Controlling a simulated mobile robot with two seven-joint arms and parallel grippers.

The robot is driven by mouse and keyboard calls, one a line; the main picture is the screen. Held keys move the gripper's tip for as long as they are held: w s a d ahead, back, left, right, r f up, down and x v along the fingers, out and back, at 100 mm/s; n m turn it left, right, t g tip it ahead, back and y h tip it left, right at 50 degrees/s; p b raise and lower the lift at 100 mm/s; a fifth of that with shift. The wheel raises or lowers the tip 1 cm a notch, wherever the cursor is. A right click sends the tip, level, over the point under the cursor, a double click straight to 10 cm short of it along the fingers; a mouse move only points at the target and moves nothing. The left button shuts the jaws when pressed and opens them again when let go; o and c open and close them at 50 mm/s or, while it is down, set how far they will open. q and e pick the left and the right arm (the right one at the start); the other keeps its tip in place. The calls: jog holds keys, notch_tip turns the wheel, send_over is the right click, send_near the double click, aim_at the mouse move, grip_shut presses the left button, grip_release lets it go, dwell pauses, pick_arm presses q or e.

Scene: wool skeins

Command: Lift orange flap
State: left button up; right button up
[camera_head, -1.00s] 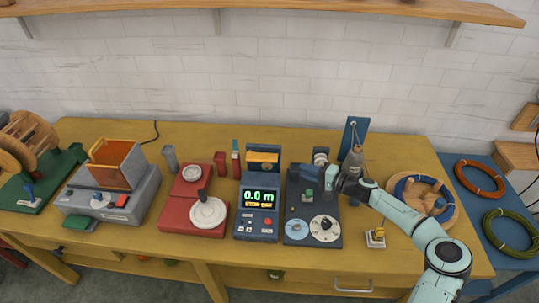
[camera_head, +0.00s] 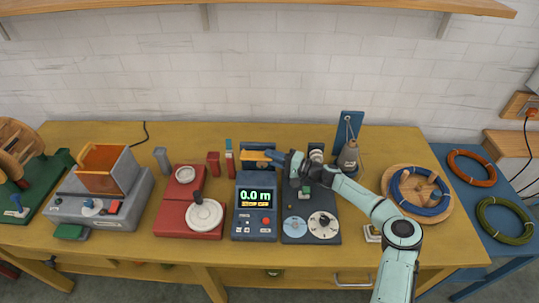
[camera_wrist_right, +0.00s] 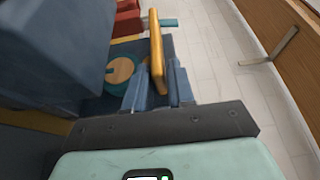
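The orange flap (camera_head: 252,155) is on the upper part of the blue meter unit (camera_head: 242,195), behind its "0.0 m" display. My right gripper (camera_head: 273,156) is at the flap's right end, coming in from the right. In the right wrist view the flap (camera_wrist_right: 157,52) is a narrow orange bar whose near end lies between the two blue-grey fingertips (camera_wrist_right: 158,85). Gaps show beside it, so the gripper looks open and not closed on it. Part of the flap is hidden by the gripper in the head view. My left gripper is not in view.
A red winder (camera_head: 190,217) stands left of the meter, with a grey machine with an orange hood (camera_head: 103,170) beyond. A dark blue unit with dials (camera_head: 310,238) lies under my right arm. A blue stand (camera_head: 350,128) and wooden reel (camera_head: 388,182) are to the right.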

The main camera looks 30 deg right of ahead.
jog(key=shift+w+a, duration=0.35)
jog(key=shift+w, duration=0.15)
grip_shut()
jog(key=shift+d+r, duration=0.1)
